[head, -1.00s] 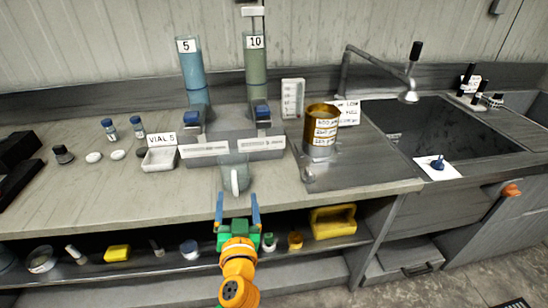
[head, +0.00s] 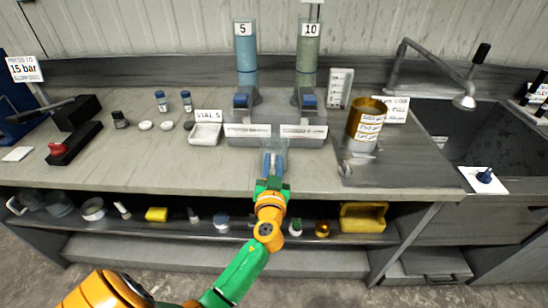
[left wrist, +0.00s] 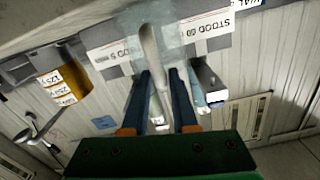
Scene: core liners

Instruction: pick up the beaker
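The beaker (head: 267,147) is a clear, see-through vessel on the counter, in front of the two dispensers. My left gripper (head: 273,160) is at its near side and covers part of it in the head view. In the left wrist view, the beaker (left wrist: 185,32) is at the top, and its pale handle (left wrist: 151,48) runs down between my two blue fingers. The fingers are drawn in close on both sides of the handle. The contact itself is small and hard to see. My right gripper is not in view.
Dispensers marked 5 (head: 246,50) and 10 (head: 308,50) stand behind. A white tray (head: 205,133) is left, an amber labelled container (head: 367,120) right, and the sink (head: 470,135) farther right. The shelf below holds several items, including a yellow bin (head: 363,217).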

